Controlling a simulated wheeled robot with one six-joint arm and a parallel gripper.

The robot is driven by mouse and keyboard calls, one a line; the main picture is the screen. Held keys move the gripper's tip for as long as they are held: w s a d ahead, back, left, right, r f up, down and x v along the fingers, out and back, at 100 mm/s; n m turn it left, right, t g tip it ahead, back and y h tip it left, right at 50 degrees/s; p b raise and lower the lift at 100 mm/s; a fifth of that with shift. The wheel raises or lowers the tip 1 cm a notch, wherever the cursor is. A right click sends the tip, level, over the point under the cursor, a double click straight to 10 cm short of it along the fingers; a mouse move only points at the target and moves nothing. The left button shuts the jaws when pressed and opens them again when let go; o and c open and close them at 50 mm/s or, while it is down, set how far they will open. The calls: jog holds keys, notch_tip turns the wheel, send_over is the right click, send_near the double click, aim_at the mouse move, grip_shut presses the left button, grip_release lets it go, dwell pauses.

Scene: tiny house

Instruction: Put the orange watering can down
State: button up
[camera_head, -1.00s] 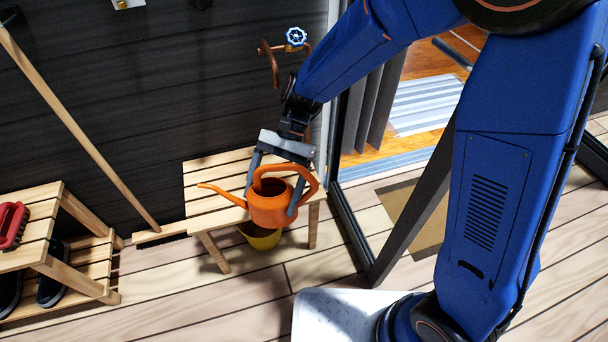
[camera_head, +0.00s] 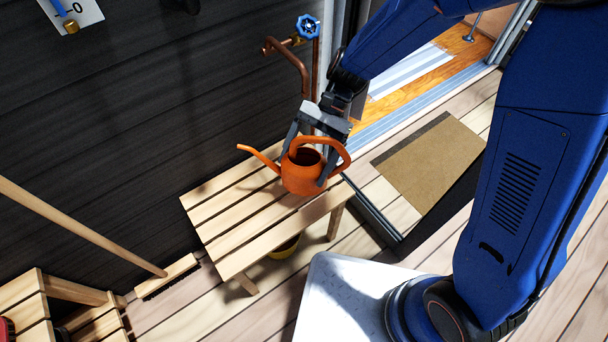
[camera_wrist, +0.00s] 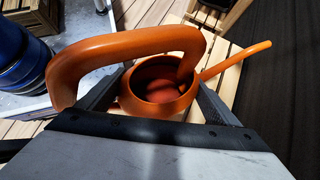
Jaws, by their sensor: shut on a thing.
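The orange watering can (camera_head: 304,178) is at the far right end of the slatted wooden bench (camera_head: 232,236) in the head view. Its spout points left and its handle loops to the right. My gripper (camera_head: 308,158) is shut on the can, with one finger on each side of its body. In the wrist view the can (camera_wrist: 160,90) is upright, its open top facing the camera, between my two fingers (camera_wrist: 158,102). Bench slats show below it. I cannot tell whether its base touches the bench.
A copper pipe with a blue tap (camera_head: 308,27) rises behind the can by the dark wall. A yellow pot (camera_head: 284,249) stands under the bench. A broom (camera_head: 90,232) leans at the left. A doormat (camera_head: 430,165) lies right of the bench. The bench's left part is clear.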

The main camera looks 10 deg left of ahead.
aim_at(313, 156)
notch_tip(313, 156, down, 2)
jog(key=shift+w+a+f, duration=0.1)
jog(key=shift+f, duration=2.05)
jog(key=o, duration=1.2)
jog(key=shift+f, duration=0.1)
jog(key=shift+c, duration=0.2)
jog(key=shift+v, duration=3.85)
